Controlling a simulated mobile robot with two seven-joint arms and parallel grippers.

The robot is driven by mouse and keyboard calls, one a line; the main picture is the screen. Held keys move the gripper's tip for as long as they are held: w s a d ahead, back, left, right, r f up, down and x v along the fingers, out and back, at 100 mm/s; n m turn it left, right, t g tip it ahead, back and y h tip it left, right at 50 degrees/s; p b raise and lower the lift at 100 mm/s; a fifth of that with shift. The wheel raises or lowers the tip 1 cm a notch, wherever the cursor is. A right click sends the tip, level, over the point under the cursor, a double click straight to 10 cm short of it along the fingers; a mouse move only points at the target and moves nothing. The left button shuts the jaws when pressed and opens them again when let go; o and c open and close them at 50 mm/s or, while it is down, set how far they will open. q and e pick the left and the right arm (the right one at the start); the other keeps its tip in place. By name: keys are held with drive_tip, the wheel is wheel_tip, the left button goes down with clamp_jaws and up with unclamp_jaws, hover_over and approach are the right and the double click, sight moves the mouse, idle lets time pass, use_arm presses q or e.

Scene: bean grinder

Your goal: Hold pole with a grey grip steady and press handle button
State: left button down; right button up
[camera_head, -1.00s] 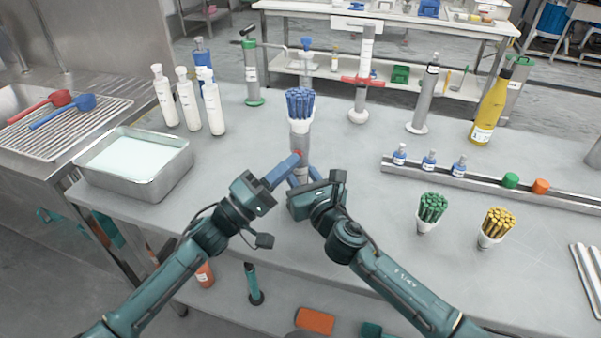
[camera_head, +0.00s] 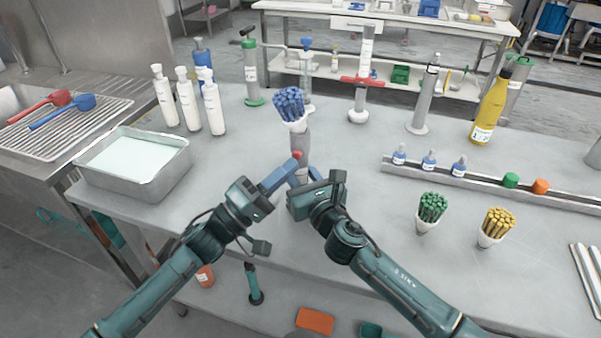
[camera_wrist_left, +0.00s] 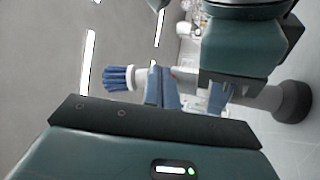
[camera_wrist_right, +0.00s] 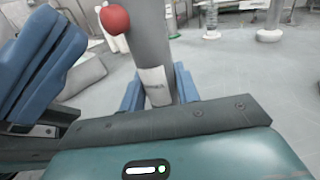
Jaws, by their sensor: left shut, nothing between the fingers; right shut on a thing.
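The grey pole (camera_head: 301,143) carries a white cup of blue sticks (camera_head: 289,104) at its top and leans to the left in the head view. A round red button (camera_head: 297,154) sits on its side; it also shows in the right wrist view (camera_wrist_right: 114,19). My right gripper (camera_wrist_right: 158,92) is shut around the pole below the button. My left gripper (camera_head: 294,166) is shut and empty, its fingertips close beside the button. I cannot tell whether they touch it. The pole's lower end is hidden behind my grippers in the head view.
White bottles (camera_head: 188,98) and a metal tray (camera_head: 135,170) stand to the left. A rail with small bottles (camera_head: 429,161), a green-stick cup (camera_head: 431,211) and a yellow-stick cup (camera_head: 495,228) are on the right. The table behind the pole has free room.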

use_arm(q)
drive_tip(key=s, duration=0.2)
drive_tip(key=s+a, duration=0.1)
drive_tip(key=s, duration=0.2)
drive_tip(key=shift+s+a, duration=0.1)
drive_tip(key=shift+a, duration=0.05)
idle(0.5)
use_arm(e)
drive_tip(key=o, duration=1.1)
drive_tip(key=shift+o, duration=0.2)
drive_tip(key=shift+s, duration=0.15)
